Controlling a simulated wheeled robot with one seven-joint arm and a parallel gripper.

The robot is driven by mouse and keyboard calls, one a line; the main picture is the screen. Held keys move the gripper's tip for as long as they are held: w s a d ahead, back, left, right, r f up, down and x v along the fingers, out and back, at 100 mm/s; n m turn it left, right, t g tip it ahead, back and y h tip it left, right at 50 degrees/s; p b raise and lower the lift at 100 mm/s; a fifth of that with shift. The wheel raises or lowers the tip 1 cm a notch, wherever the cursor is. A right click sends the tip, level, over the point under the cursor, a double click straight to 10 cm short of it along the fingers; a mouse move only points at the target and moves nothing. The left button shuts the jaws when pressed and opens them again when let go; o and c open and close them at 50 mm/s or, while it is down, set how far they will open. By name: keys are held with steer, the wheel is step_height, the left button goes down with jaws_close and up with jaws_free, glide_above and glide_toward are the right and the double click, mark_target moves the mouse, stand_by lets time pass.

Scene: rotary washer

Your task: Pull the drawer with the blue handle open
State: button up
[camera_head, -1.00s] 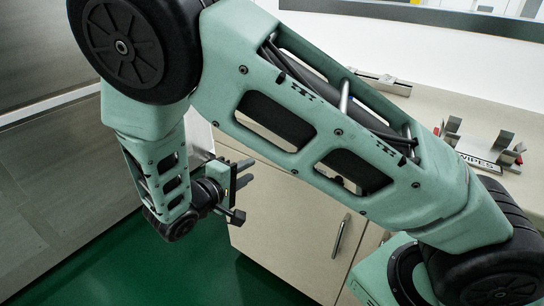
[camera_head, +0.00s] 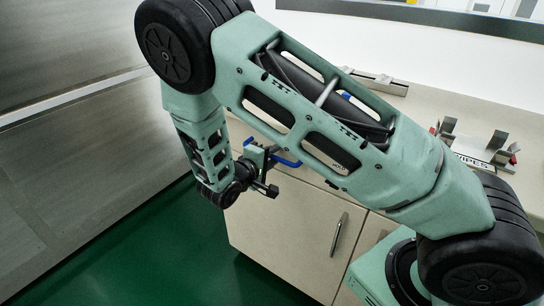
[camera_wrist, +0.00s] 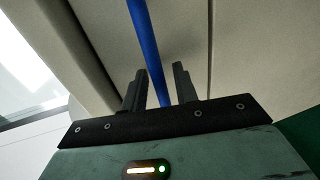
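The blue handle (camera_head: 286,161) shows in the head view at the upper front of the beige cabinet, partly hidden by my arm and gripper. My gripper (camera_head: 268,164) is right at the handle. In the wrist view the blue handle (camera_wrist: 148,45) is a long bar running from the top edge down between the two dark fingers of my gripper (camera_wrist: 159,80). The fingers are apart, with gaps showing beside the bar, so the gripper is open. Whether a finger touches the bar cannot be told. The drawer front (camera_wrist: 182,40) lies behind the bar; how far it stands out is unclear.
The beige cabinet (camera_head: 275,225) has a door with a metal handle (camera_head: 337,234) below. A wipes box (camera_head: 470,161) and a small metal rack (camera_head: 378,83) sit on the countertop (camera_head: 425,108). Grey panels (camera_head: 80,170) stand at left. The green floor (camera_head: 150,255) is clear.

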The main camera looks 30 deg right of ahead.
jaws_close()
steer(key=shift+a, duration=0.1)
steer(key=f+b+v, duration=0.1)
steer(key=f+v, duration=0.2)
steer(key=v, duration=1.4)
steer(key=s+a+f+b+v, duration=0.1)
steer(key=f+v, duration=0.3)
steer(key=v, duration=1.3)
steer(key=shift+a, duration=0.5)
steer(key=shift+f, duration=0.15)
jaws_free()
